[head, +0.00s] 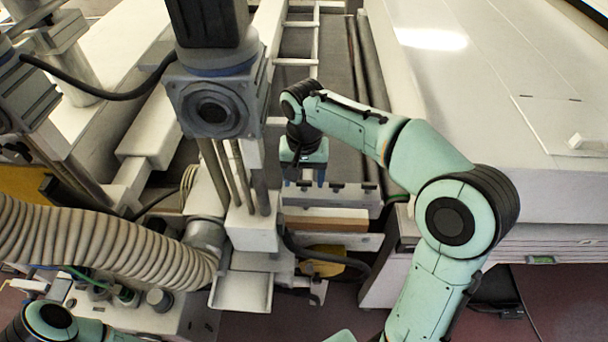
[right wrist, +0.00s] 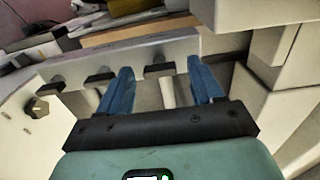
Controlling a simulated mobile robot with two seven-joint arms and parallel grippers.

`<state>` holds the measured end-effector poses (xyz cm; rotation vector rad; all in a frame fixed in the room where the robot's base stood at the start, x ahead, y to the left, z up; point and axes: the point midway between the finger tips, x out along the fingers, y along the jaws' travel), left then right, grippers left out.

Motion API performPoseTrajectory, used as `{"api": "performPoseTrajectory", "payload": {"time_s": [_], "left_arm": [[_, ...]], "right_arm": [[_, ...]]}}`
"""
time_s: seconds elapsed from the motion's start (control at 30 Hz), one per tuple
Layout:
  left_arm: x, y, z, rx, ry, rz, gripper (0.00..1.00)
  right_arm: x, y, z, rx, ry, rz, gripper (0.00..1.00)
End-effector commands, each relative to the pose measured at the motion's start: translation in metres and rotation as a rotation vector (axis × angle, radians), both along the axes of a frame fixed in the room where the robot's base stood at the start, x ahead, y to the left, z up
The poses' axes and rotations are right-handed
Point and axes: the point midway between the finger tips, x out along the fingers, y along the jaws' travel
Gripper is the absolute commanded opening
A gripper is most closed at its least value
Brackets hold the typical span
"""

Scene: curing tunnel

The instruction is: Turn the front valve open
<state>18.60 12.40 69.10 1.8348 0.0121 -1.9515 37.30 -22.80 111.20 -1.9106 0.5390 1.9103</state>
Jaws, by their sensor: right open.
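My right gripper (head: 305,183) is open, pointing down over a grey bar (head: 350,198) that carries several small black pieces. In the right wrist view, its two blue fingers (right wrist: 160,66) stand apart, with one black piece (right wrist: 158,71) of the bar (right wrist: 185,48) showing between their tips. I cannot tell whether the fingers touch it. Two more black pieces (right wrist: 101,77) lie to the left. A small dark knob (right wrist: 37,107) sits on a pale surface at the far left. Which of these is the front valve is not clear. My left gripper is out of the head view.
A ribbed hose (head: 100,240) runs across the lower left. A grey machine head (head: 215,105) with vertical rods stands just left of my right gripper. A large white housing (head: 500,90) fills the right. A wooden strip (head: 325,222) lies below the bar.

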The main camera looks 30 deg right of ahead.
Motion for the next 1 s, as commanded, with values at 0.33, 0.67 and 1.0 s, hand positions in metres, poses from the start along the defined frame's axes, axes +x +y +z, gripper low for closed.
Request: {"api": "performPoseTrajectory", "payload": {"time_s": [0.33,0.67,1.0], "left_arm": [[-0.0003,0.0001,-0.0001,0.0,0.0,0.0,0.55],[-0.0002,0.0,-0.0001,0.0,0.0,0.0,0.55],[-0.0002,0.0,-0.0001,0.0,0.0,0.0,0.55]], "right_arm": [[-0.0001,0.0001,0.0,0.0,0.0,0.0,0.1],[-0.0001,-0.0001,0.0003,-0.001,0.001,0.042,0.1],[0.0,-0.0004,0.0006,0.0,0.0,0.27,0.1]]}}
